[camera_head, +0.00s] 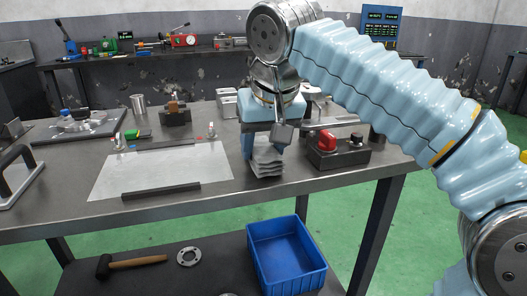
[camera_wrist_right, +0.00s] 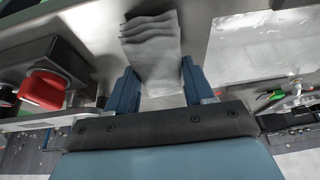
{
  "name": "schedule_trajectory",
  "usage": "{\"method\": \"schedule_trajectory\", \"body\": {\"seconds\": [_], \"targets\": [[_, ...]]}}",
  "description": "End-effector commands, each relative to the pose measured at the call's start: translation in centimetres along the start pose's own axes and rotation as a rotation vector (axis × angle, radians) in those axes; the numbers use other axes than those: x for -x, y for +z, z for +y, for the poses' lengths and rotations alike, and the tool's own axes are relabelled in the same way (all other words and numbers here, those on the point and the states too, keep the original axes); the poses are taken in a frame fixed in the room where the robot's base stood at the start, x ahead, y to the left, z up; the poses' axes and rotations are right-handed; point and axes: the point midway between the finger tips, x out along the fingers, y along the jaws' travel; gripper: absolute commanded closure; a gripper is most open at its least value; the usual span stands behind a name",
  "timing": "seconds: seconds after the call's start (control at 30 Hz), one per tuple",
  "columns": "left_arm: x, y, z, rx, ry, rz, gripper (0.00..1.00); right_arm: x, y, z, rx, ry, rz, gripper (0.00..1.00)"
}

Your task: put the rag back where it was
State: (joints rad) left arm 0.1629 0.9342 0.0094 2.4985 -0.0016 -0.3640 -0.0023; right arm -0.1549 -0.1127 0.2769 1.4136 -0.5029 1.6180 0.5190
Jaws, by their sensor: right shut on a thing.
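The rag (camera_head: 268,164) is a grey, folded cloth with wavy layers. My right gripper (camera_head: 266,148) points down over the front part of the workbench and is shut on it. In the right wrist view the rag (camera_wrist_right: 152,48) extends from between the two blue fingers of the gripper (camera_wrist_right: 163,88). The rag is near the bench's front edge, between the pale sheet and the red-button box. I cannot tell whether its lower end touches the bench. My left gripper is not in view.
A dark block (camera_head: 174,113) and a metal cup (camera_head: 138,105) stand behind. Below are a blue bin (camera_head: 286,255) and a hammer (camera_head: 133,262).

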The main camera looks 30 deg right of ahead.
Motion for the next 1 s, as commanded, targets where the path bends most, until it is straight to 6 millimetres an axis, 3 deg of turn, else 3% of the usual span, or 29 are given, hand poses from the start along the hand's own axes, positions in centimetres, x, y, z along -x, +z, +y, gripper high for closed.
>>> {"method": "schedule_trajectory", "body": {"seconds": [0.37,0.4,0.57,0.83,1.0], "targets": [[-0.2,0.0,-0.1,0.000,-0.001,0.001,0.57,-0.5,0.2,0.0,-0.001,0.000,0.000,0.87],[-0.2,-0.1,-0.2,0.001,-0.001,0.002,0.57,-0.6,0.2,0.0,-0.001,0.000,0.000,0.46],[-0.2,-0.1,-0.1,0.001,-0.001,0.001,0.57,-0.5,0.2,0.0,-0.001,0.000,-0.001,0.22],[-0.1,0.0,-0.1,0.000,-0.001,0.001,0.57,-0.4,0.1,0.0,-0.001,0.000,0.000,0.22],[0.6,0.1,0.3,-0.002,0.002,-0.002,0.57,1.5,-0.1,-0.1,-0.001,-0.002,0.002,0.22]]}}
